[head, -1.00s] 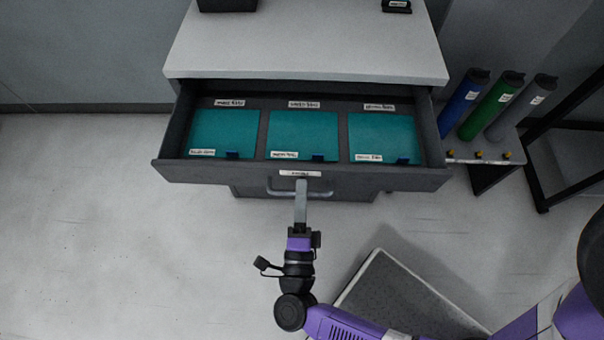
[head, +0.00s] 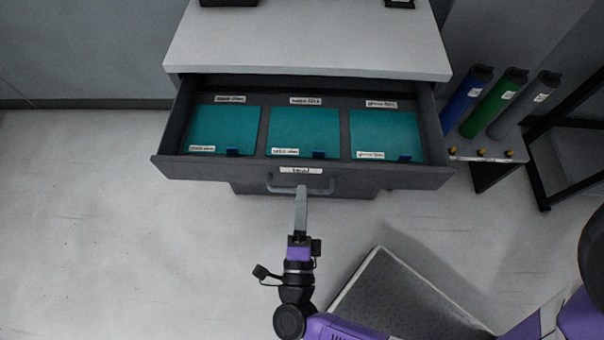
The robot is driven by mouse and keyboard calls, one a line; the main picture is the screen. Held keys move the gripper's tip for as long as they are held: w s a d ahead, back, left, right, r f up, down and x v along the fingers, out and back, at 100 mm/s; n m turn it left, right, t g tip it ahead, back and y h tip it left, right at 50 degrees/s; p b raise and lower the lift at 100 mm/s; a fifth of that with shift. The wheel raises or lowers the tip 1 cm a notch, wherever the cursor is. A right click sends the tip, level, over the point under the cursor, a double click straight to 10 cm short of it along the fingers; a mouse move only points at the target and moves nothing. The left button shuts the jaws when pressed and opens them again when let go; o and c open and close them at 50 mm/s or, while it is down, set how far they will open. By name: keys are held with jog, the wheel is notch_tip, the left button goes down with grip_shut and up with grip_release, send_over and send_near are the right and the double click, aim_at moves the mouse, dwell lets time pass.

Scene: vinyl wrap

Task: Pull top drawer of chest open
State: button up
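The chest (head: 310,45) has a light grey top, and its dark grey top drawer (head: 215,172) is pulled well out. Three teal compartments show inside the drawer. The bar handle (head: 275,187) is on the middle of the drawer front, below a white label. My gripper (head: 301,190) points at the handle from the front, its grey fingers overlapping the middle of the bar in this view. From above the fingers look like one narrow strip, so I cannot tell whether they are open or shut, or whether they touch the bar.
Blue, green and grey cylinders (head: 495,103) stand on a small shelf right of the chest. A dark metal frame (head: 545,140) is at the far right. A grey platform (head: 400,300) lies at lower right. The floor (head: 120,240) at left is clear.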

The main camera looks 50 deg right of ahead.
jog(key=shift+b+v, duration=0.65)
jog(key=shift+v, duration=2.2)
jog(key=w+a+r+n+t+y, duration=0.35)
jog(key=r+n+t+y, duration=0.5)
jog(key=n, duration=0.55)
jog(key=s+d+r+n+g+y, duration=0.2)
jog(key=s+d+n+g+y, duration=0.1)
jog(key=s+n, duration=0.4)
jog(key=s+d+r+n+g+y, duration=0.1)
jog(key=s+d+n+g+y, duration=0.2)
jog(key=s+n, duration=0.4)
jog(key=shift+d+r+y, duration=0.35)
jog(key=shift+d+y, duration=0.2)
jog(key=shift+y, duration=0.2)
